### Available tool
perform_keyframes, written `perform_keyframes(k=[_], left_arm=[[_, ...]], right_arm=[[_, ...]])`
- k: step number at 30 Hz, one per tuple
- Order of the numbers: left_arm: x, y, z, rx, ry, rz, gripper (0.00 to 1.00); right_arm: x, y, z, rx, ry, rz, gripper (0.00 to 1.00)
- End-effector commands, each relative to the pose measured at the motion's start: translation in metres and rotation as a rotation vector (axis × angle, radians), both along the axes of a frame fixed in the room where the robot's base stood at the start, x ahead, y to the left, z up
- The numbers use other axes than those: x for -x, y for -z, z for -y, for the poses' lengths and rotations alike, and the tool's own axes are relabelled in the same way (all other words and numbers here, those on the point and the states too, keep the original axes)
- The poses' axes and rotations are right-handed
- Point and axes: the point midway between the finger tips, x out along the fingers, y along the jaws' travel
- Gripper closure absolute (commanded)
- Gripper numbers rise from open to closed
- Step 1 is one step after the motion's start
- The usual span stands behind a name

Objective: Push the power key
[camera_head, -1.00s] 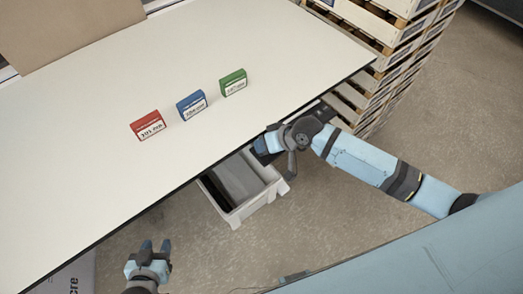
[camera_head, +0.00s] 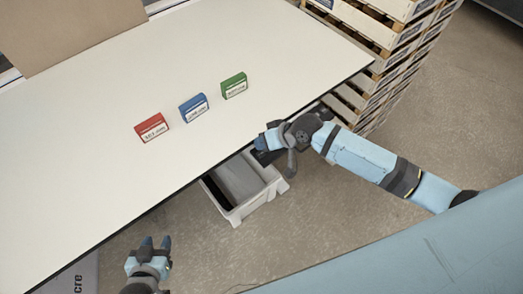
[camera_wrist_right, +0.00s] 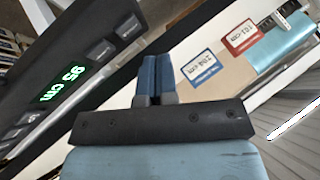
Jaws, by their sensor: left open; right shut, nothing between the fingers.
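A dark control panel (camera_wrist_right: 60,75) with a lit green display (camera_wrist_right: 64,83) reading 95 cm fills the left of the right wrist view. Several grey keys sit on it. Two keys, one of them a lower key (camera_wrist_right: 31,117), are below the display, and others, such as an upper key (camera_wrist_right: 102,49), are beyond it. The marks are too small to tell which is the power key. My right gripper (camera_head: 262,142) is at the table's front edge, shut and empty. Its closed fingers (camera_wrist_right: 157,65) appear right of the panel, apart from the keys in the picture. My left gripper (camera_head: 155,242) is open and empty before the table.
The white table (camera_head: 90,165) holds a red block (camera_head: 152,127), a blue block (camera_head: 194,107) and a green block (camera_head: 234,86), all labelled. A grey bin (camera_head: 264,197) stands on the floor below the right gripper. Stacked pallets (camera_head: 385,60) stand at the table's right end.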

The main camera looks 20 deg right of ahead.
Motion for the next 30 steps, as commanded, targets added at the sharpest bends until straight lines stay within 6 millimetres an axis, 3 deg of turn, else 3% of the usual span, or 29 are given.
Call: perform_keyframes(k=[3,15,30], left_arm=[[0.0,-0.019,0.0,0.0,0.0,0.0,0.57],[0.0,-0.016,0.0,0.0,0.0,0.001,0.57],[0.0,-0.016,0.0,0.0,0.0,0.0,0.57]], right_arm=[[0.0,-0.018,0.0,0.0,0.0,0.0,1.0],[-0.001,-0.049,0.0,0.0,0.0,0.001,1.0],[0.0,-0.051,0.0,0.0,0.0,0.0,1.0]])
